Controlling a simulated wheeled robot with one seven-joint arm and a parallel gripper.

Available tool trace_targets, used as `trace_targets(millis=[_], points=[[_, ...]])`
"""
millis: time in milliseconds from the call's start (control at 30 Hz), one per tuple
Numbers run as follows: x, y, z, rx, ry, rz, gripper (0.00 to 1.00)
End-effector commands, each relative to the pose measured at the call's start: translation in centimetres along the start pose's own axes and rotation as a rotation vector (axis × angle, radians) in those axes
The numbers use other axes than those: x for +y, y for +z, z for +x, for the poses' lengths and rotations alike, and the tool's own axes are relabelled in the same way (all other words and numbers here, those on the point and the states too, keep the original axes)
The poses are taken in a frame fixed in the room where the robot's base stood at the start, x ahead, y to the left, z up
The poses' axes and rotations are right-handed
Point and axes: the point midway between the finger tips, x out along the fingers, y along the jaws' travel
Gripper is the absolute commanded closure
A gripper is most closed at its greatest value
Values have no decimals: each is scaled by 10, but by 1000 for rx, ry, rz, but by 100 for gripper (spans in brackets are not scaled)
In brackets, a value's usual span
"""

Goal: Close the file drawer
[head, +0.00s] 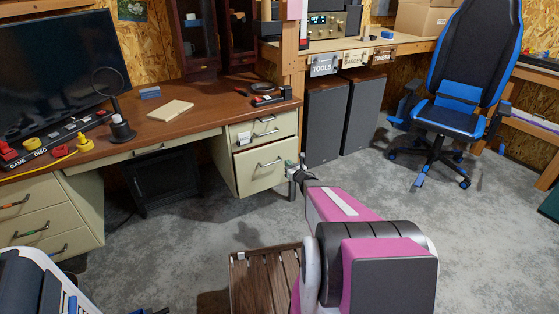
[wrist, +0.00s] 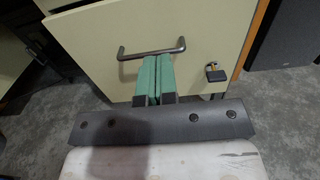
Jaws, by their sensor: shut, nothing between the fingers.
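The file drawer (head: 258,172) is the deep cream lower drawer at the right end of the wooden desk. Its front looks slightly forward of the cabinet, but I cannot tell by how much. In the wrist view the drawer front (wrist: 105,70) fills the upper middle, with a dark metal bar handle (wrist: 150,52) across it. My gripper (head: 292,168) is just right of the drawer front in the head view. In the wrist view its green fingers (wrist: 153,97) are together and empty, overlapping the handle's lower edge in the picture; contact is unclear.
A small lock (wrist: 215,74) sits right of the handle. A shallower drawer (head: 265,130) is above. Dark speaker-like cabinets (head: 325,120) stand right of the desk. A blue-black chair (head: 460,100) stands far right. A slatted wooden piece (head: 265,282) is low in front. Grey floor between is clear.

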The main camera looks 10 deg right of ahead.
Motion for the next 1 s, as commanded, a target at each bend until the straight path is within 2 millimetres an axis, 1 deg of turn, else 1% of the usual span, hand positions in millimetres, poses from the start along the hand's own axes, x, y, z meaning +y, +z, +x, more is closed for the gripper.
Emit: trace_targets(millis=[33, 400, 600, 700, 800, 1000], points=[[-1, -1, 9, -1, 0, 1, 100], [-1, -2, 79, 0, -1, 3, 100], [-2, -1, 110, -1, -2, 5, 100], [-1, 0, 121, 0, -3, 5, 100], [-1, 0, 127, 0, -2, 5, 100], [0, 0, 130, 0, -2, 5, 100]])
